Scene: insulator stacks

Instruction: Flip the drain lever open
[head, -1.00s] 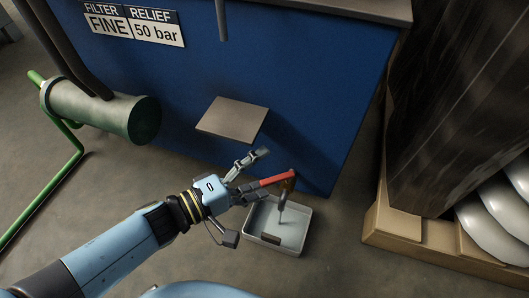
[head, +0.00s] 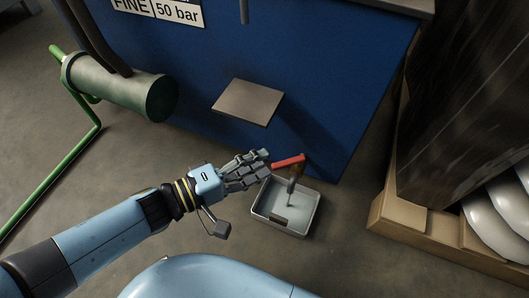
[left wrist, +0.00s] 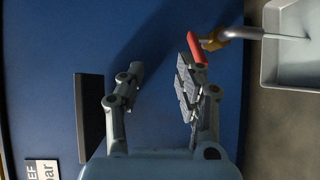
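The red drain lever (head: 289,161) sits on a brass-coloured valve (head: 296,173) low at the front of the blue cabinet. It lies roughly sideways, its free end toward my left gripper. A thin pale stream runs from the valve into the grey tray (head: 314,215). My left gripper (head: 264,164) is just left of the lever, its fingers apart with nothing between them. In the left wrist view the lever (left wrist: 196,48) is just beyond the right-hand fingertip; I cannot tell whether they touch. My right gripper is not in view.
The blue cabinet (head: 330,75) stands behind, with a grey shelf plate (head: 248,102) above the lever. A green cylinder (head: 120,85) with pipes is at the left. A wooden pallet (head: 440,240) with white discs stands at the right.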

